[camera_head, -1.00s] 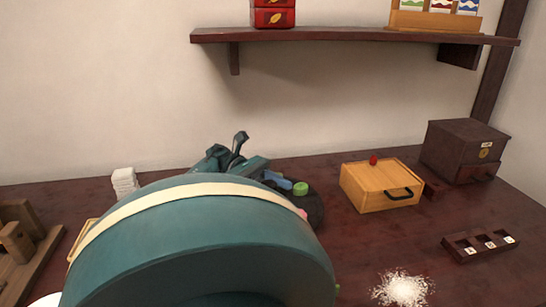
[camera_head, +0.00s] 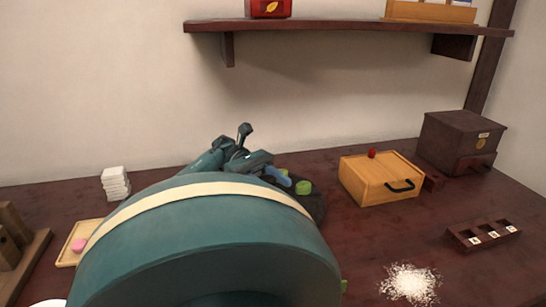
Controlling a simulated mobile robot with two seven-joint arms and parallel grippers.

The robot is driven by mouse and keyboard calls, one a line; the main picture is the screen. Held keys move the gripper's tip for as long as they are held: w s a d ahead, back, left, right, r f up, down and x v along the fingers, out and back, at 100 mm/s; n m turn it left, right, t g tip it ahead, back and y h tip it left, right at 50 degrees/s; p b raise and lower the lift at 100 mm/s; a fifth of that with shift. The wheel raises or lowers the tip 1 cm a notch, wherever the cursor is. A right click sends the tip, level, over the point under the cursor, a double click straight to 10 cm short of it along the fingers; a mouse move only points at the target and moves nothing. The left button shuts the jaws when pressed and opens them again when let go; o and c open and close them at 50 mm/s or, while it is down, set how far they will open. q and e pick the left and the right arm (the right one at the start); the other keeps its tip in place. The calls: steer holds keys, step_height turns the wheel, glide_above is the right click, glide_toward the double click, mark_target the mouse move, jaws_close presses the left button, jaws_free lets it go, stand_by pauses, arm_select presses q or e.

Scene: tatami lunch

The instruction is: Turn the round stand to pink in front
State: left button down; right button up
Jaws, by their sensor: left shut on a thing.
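The round stand (camera_head: 318,205) is a dark disc on the table, right of centre, and my left arm hides much of it. No pink shows on the visible part of the stand. My left gripper (camera_head: 277,174) is at the back left of the stand, low over it, and is shut on part of it. The exact contact is hidden. My right gripper is not in view.
A wooden tray (camera_head: 66,259) with a pink piece (camera_head: 79,245) lies at left. A white stack (camera_head: 115,184) stands behind. Right of the stand are a yellow wooden box (camera_head: 374,184), a dark drawer box (camera_head: 458,140), a slotted holder (camera_head: 482,236) and white powder (camera_head: 410,283).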

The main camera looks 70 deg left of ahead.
arm_select(q)
steer(key=c, duration=1)
jaws_free()
steer(key=shift+o, duration=0.2)
step_height(320, 180, up, 9)
steer(key=p, duration=0.2)
steer(key=shift+p, duration=0.3)
steer(key=shift+r, duration=0.5)
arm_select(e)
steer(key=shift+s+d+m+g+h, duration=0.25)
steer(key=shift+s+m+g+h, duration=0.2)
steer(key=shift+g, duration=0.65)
